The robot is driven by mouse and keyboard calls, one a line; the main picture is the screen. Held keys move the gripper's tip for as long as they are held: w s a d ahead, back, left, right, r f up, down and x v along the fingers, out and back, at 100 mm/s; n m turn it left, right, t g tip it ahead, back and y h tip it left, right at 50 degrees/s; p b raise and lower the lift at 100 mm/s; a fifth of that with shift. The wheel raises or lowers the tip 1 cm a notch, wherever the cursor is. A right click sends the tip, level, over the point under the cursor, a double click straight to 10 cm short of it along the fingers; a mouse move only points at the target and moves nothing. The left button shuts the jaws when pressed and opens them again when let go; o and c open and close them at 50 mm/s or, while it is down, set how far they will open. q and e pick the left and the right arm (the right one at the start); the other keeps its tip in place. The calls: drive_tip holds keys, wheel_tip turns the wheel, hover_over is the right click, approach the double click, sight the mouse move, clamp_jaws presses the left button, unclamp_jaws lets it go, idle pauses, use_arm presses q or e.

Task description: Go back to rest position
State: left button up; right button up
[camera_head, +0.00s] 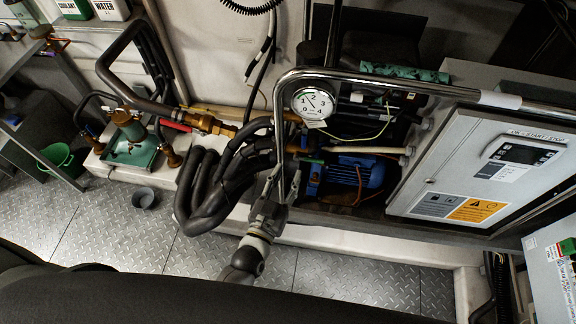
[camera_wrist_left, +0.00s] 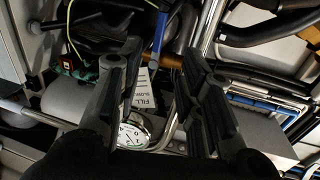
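My left gripper (camera_head: 284,178) reaches up from the bottom of the head view, in front of the chiller frame's pipework. In the left wrist view its two dark fingers (camera_wrist_left: 165,75) stand wide apart. No object is clamped between them. The chrome rail (camera_head: 392,75) bends down close to the fingers in the head view; whether it touches them I cannot tell. The round pressure gauge (camera_head: 313,103) is beyond the gripper and also shows between the fingers in the left wrist view (camera_wrist_left: 131,136). My right gripper is in neither view.
Thick black hoses (camera_head: 208,190) lie left of the gripper, and a blue motor (camera_head: 352,173) sits to its right. A control box (camera_head: 484,166) stands at the right. The metal floor (camera_head: 115,235) in front is mostly clear.

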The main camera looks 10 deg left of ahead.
use_arm(q)
drive_tip(key=shift+f, duration=0.1)
drive_tip(key=s+a+f+g+b, duration=0.1)
drive_tip(key=s+a+f+g, duration=0.3)
drive_tip(key=f, duration=0.7)
drive_tip(key=s+d+f+g+y+b, duration=0.15)
drive_tip(key=s+f, duration=0.35)
drive_tip(key=f, duration=0.5)
drive_tip(key=s+a+f+g+h+b, duration=0.1)
drive_tip(key=s+a+f+g, duration=0.3)
drive_tip(key=f, duration=0.7)
drive_tip(key=s+a+f+g+y+b, duration=0.1)
drive_tip(key=s+a+f+g, duration=0.1)
drive_tip(key=s+f, duration=0.3)
drive_tip(key=s+a+f+g+y+b, duration=0.1)
drive_tip(key=s+a+f, duration=0.3)
drive_tip(key=s, duration=0.7)
drive_tip(key=s+a+f+g+y+b, duration=0.1)
drive_tip(key=s+a+f+g, duration=0.2)
drive_tip(key=s+f, duration=0.3)
drive_tip(key=shift+s+f+g, duration=0.15)
drive_tip(key=shift+s+g, duration=0.4)
drive_tip(key=shift+s, duration=0.5)
drive_tip(key=shift+w, duration=0.1)
